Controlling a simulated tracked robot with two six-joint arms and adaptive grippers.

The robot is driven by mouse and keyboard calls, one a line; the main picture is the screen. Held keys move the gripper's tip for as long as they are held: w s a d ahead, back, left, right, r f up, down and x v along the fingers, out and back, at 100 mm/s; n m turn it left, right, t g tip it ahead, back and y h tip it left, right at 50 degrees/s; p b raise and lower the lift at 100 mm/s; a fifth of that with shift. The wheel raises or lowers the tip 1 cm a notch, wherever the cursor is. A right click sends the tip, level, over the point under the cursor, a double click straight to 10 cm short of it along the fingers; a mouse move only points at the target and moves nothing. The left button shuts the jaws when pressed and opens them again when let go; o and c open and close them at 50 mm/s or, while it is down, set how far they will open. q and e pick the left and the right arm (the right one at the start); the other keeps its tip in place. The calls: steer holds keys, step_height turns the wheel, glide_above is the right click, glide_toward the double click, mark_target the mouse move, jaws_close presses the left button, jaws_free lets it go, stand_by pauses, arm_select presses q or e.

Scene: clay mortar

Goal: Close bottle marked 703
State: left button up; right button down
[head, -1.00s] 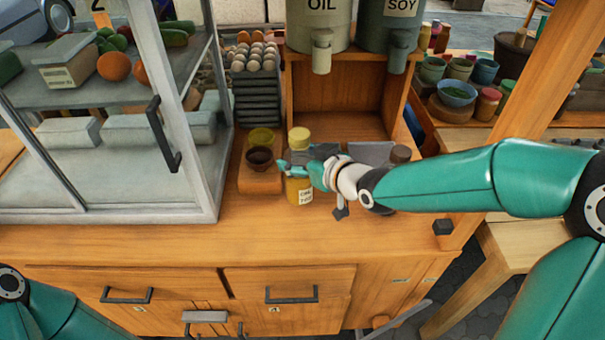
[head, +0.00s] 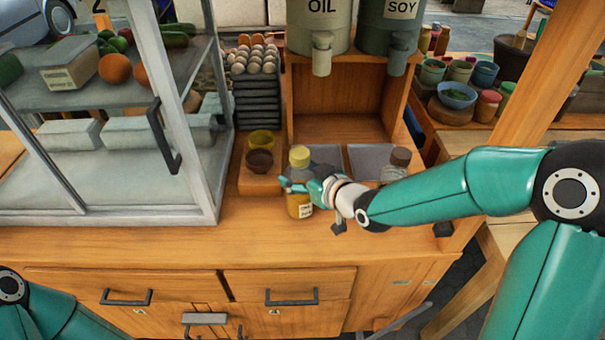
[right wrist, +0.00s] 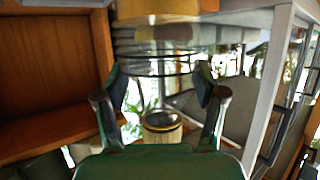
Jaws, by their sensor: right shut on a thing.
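A clear bottle with a yellow cap and yellow contents (head: 300,207) is on the wooden counter, left of the middle, or just above it; I cannot tell which. It looks upright, and its label is too small to read. My right gripper (head: 293,187) is shut around the bottle's upper part, below the cap. In the right wrist view, my right gripper's fingers (right wrist: 160,88) flank the clear ringed glass, with a yellow band above. A second bottle with a brown cap (head: 400,157) stands to the right, partly behind my right arm. My left gripper is out of view.
A dark bowl (head: 260,162) and a yellow bowl (head: 262,141) sit on a wooden block just left of the bottle. A glass display case (head: 200,130) stands further left. Grey trays (head: 370,160) lie behind. The front of the counter is clear.

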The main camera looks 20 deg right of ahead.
steer(key=c, duration=0.6)
jaws_free()
steer(key=shift+f, duration=0.1)
steer(key=o, duration=0.5)
steer(key=shift+r, duration=0.2)
steer(key=shift+s+d+r, duration=0.1)
steer(key=shift+s+d, duration=0.1)
steer(key=shift+s, duration=0.2)
steer(key=v, duration=1.1)
